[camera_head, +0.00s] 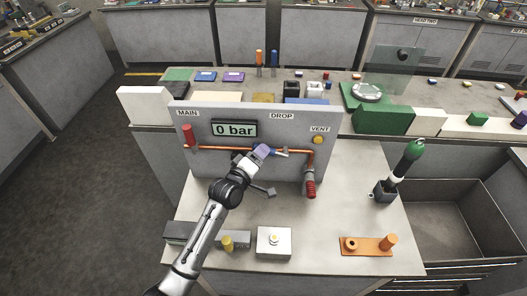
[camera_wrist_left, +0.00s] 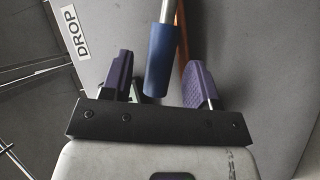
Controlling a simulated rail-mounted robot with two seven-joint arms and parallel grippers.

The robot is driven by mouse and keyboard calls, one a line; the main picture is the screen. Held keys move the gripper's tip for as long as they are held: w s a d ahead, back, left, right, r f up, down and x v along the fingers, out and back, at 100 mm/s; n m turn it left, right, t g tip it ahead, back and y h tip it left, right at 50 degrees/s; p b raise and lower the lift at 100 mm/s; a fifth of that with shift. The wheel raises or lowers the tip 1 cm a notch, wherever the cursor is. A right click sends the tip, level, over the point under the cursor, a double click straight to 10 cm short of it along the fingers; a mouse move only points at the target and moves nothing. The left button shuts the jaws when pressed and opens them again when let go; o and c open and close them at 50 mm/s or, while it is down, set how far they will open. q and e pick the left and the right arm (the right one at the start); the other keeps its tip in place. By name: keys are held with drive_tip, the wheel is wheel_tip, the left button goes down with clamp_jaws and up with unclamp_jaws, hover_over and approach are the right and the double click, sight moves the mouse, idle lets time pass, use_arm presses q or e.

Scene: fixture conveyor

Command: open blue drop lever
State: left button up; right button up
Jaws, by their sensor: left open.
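The blue drop lever (camera_head: 280,153) sits on the copper pipe (camera_head: 212,149) of the grey panel (camera_head: 270,130), below the DROP label (camera_head: 282,116). My left gripper (camera_head: 262,151) reaches up to the panel from below, at the lever. In the left wrist view the lever's blue sleeve (camera_wrist_left: 160,60) lies between the two purple fingers of my left gripper (camera_wrist_left: 160,82). The fingers are apart, with a gap visible on the right side of the sleeve; contact on the left is unclear. In the head view the gripper hides part of the lever. My right gripper is not in view.
A red MAIN handle (camera_head: 188,135) is at the panel's left, a red handle (camera_head: 310,188) hangs at its right, and a yellow VENT knob (camera_head: 318,139) is above that. The display (camera_head: 234,129) reads 0 bar. A white box (camera_head: 274,242) and orange plate (camera_head: 365,246) stand in front.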

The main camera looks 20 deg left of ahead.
use_arm(q)
drive_tip(key=shift+x, duration=1.2)
drive_tip(key=shift+c, duration=0.3)
clamp_jaws()
